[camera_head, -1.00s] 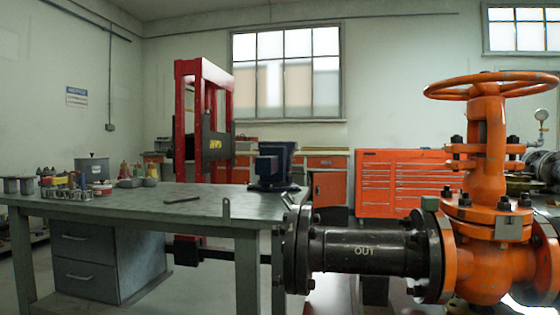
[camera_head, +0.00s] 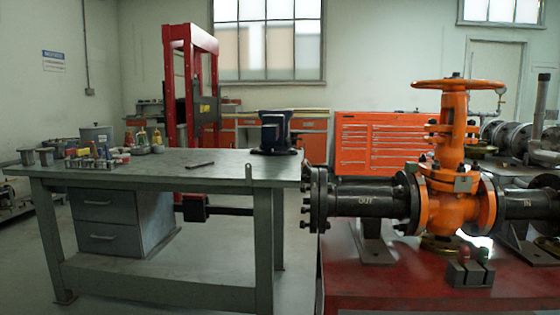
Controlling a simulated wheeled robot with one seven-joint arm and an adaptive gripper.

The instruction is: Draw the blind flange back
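The blind flange (camera_head: 316,198) is a dark bolted disc at the left end of the black pipe marked OUT (camera_head: 362,199). It appears seated against the pipe's end flange, with bolts around its rim and a small lug on top; I cannot tell whether there is any gap. The pipe joins the orange gate valve (camera_head: 440,205), which has an orange handwheel (camera_head: 459,85) on top. My gripper is not in view.
A red bench (camera_head: 400,285) carries the valve, with a small grey block (camera_head: 470,273) near its front. A grey workbench (camera_head: 140,170) stands to the left, close to the flange. It holds a vise (camera_head: 276,133) and several small parts.

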